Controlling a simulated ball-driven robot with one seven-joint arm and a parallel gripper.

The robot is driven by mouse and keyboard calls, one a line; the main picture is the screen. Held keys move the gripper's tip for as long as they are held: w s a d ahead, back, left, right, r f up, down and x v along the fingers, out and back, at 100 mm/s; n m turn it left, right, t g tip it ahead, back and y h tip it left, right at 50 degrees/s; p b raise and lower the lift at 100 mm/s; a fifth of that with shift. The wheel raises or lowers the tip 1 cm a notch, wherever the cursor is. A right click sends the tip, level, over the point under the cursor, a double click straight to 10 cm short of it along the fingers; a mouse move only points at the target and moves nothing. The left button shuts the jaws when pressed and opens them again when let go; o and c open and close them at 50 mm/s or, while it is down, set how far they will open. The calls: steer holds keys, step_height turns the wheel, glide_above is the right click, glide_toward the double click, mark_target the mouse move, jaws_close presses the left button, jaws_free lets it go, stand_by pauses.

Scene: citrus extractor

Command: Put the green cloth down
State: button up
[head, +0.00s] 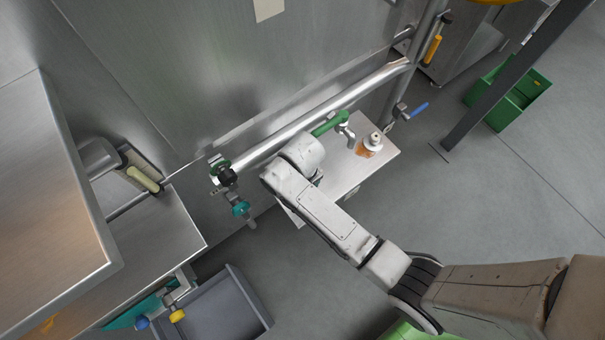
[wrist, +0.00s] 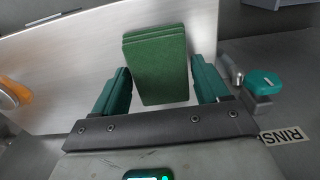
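The green cloth (wrist: 157,62) is a folded, layered block in the wrist view, over a pale metal shelf (wrist: 75,58). My gripper (wrist: 160,82) has its two teal fingers spread, one on each side of the cloth. Whether the cloth rests fully on the shelf is unclear. In the head view my arm hides the cloth and most of the gripper above the shelf (head: 345,178).
A green-handled fitting (head: 330,123) and a metal pipe (head: 300,120) run along the machine wall. A teal-capped valve (wrist: 263,82) is close right of my gripper. A grey bin (head: 215,310) stands lower left.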

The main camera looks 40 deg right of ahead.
steer(key=o, duration=0.3)
step_height(320, 180, up, 12)
steer(key=p, duration=0.3)
steer(key=shift+r+p, duration=0.15)
steer(key=shift+p, duration=0.2)
steer(key=shift+t, duration=0.5)
steer(key=s+d+r, duration=0.1)
steer(key=s+d, duration=0.1)
steer(key=s, duration=0.3)
steer(key=s+d+r, duration=0.1)
steer(key=s+d, duration=0.2)
steer(key=s, duration=0.3)
steer(key=s+d+r, duration=0.1)
steer(key=s+d, duration=0.1)
steer(key=s, duration=0.4)
steer(key=shift+d+r, duration=0.35)
steer(key=shift+d, duration=0.05)
